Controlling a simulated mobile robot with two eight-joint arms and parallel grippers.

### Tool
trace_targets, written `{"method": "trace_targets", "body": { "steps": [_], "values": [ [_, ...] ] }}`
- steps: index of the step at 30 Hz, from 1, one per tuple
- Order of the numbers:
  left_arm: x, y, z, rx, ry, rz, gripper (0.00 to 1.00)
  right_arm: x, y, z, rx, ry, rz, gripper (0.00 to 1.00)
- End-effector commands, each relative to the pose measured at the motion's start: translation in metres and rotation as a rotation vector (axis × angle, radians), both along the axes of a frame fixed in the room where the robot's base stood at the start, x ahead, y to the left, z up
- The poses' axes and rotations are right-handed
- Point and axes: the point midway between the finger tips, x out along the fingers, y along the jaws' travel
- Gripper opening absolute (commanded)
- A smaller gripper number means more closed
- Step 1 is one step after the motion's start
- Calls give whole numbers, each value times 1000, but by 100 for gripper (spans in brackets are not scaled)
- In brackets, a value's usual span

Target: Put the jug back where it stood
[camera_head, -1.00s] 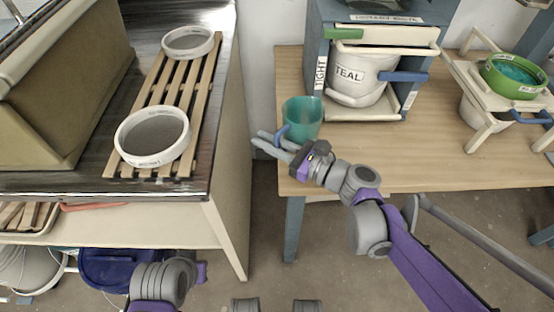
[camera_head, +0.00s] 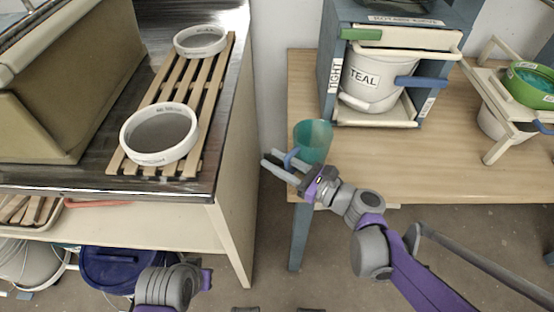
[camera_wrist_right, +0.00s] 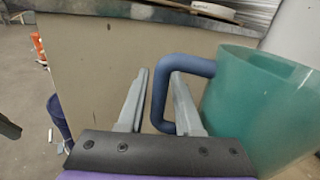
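The jug (camera_head: 313,140) is a translucent teal-green cup with a blue handle, near the left end of the wooden table. It looks tilted in the head view; I cannot tell whether its base touches the table. My right gripper (camera_head: 277,164) is at the handle, to the jug's left. In the right wrist view the blue handle (camera_wrist_right: 163,98) runs between the two fingers of my right gripper (camera_wrist_right: 158,95), which close around it, and the jug's body (camera_wrist_right: 258,105) is to the right. My left gripper is out of the head view.
On the wooden table (camera_head: 430,165) stands a blue-grey frame (camera_head: 326,70) with the white TEAL bucket (camera_head: 368,80). A white stand with a green bowl (camera_head: 530,85) is at right. A counter at left holds two white ring-shaped vessels (camera_head: 160,134) on slats. A gap separates counter and table.

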Motion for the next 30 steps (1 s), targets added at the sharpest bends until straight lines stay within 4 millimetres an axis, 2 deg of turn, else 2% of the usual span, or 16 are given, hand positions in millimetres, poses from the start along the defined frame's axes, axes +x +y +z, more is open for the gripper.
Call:
{"method": "trace_targets", "body": {
  "steps": [12, 17, 24, 30],
  "values": [
    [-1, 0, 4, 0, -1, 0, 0, 0, 0, 6, 0, 0, 0, 46],
    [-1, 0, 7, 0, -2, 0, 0, -12, -21, 5, -1, -1, -6, 46],
    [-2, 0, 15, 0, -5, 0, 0, -42, -66, 5, -2, -1, -7, 46],
    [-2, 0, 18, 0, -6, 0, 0, -60, -91, 4, -1, 0, -5, 46]
  ]
}}
